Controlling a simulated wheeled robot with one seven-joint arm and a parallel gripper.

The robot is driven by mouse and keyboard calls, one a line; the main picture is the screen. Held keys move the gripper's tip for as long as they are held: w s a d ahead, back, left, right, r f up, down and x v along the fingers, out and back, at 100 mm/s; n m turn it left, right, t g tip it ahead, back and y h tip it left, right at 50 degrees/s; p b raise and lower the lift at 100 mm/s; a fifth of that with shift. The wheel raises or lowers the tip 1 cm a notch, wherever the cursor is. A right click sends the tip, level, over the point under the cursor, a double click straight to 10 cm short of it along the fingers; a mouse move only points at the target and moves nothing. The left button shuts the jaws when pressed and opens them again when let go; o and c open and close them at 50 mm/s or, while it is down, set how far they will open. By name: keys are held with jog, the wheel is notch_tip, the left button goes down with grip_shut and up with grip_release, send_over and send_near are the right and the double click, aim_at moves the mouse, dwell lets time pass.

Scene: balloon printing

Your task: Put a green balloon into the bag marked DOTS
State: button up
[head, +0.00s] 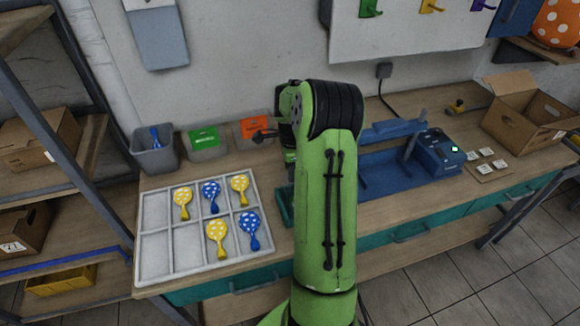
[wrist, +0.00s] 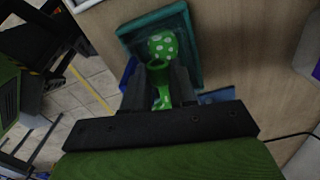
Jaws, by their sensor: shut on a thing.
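In the wrist view my gripper (wrist: 160,82) is shut on a green balloon with white dots (wrist: 163,44). The balloon's round part reaches out past the fingertips, and part of its green neck shows between the jaws. Below it is a teal tray (wrist: 187,22); I cannot tell whether the balloon touches it. In the head view my arm hides the balloon and the fingertips, and only the tray's left edge (head: 284,208) shows. I cannot read DOTS on any bag. Containers with a green label (head: 204,137) and an orange label (head: 252,128) stand at the back.
A white divided tray (head: 153,240) holds several dotted yellow and blue balloons, with some empty compartments. A grey bin (head: 154,157) holds a blue item. A blue machine (head: 438,150) and an open cardboard box (head: 525,120) stand to the right. Shelves (head: 62,210) flank the left.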

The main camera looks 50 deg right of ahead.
aim_at(292, 188)
notch_tip(292, 188, down, 8)
jog(key=b, duration=0.5)
jog(key=shift+r, duration=0.2)
jog(key=o, duration=0.9)
jog(key=shift+r, duration=0.1)
notch_tip(292, 188, up, 13)
jog(key=p, duration=0.9)
jog(key=shift+p, duration=0.3)
jog(key=shift+r, duration=0.1)
